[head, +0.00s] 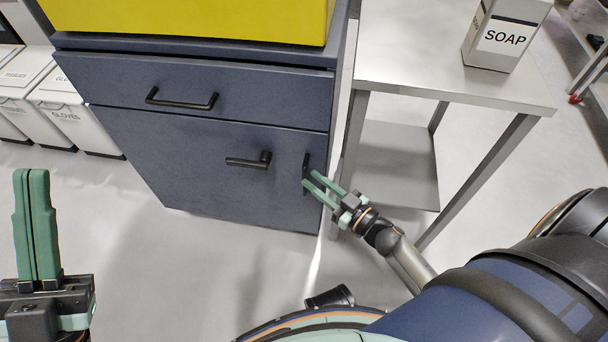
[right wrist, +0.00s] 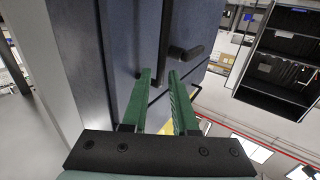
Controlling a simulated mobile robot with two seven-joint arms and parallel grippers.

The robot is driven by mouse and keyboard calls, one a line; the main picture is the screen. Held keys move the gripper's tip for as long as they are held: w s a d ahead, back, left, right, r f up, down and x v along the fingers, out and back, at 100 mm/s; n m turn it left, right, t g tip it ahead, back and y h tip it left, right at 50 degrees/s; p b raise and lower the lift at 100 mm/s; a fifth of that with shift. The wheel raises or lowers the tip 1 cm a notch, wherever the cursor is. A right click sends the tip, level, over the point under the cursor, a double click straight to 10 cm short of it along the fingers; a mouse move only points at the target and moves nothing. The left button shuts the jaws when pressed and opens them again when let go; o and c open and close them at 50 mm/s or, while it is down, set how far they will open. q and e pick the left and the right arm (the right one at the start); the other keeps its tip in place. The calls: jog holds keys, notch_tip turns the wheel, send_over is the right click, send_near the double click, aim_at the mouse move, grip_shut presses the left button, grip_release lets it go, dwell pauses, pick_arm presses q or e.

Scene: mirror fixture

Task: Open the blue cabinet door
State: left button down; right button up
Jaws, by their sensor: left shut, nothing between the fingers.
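The blue cabinet door (head: 195,160) is the lower front panel of the dark blue cabinet and looks flush with it. A black vertical handle (head: 306,168) is near the door's right edge, and a black lever (head: 250,161) is to its left. My right gripper (head: 310,178) is open at the vertical handle. In the right wrist view, the green fingertips (right wrist: 160,74) are apart, with the lower end of the vertical handle (right wrist: 164,45) between them; contact cannot be told. The lever (right wrist: 187,52) shows right of it. My left gripper (head: 31,171) is shut and empty, at the lower left.
A drawer with a black handle (head: 182,99) is above the door. A yellow box (head: 190,18) sits on top. A metal table (head: 440,75) with a soap box (head: 503,36) stands close on the right. White bins (head: 65,110) are at left. The floor before the door is clear.

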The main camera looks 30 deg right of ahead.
aim_at(305, 193)
jog(key=shift+b+x, duration=0.3)
jog(key=shift+x, duration=1.65)
jog(key=shift+c, duration=0.4)
grip_shut()
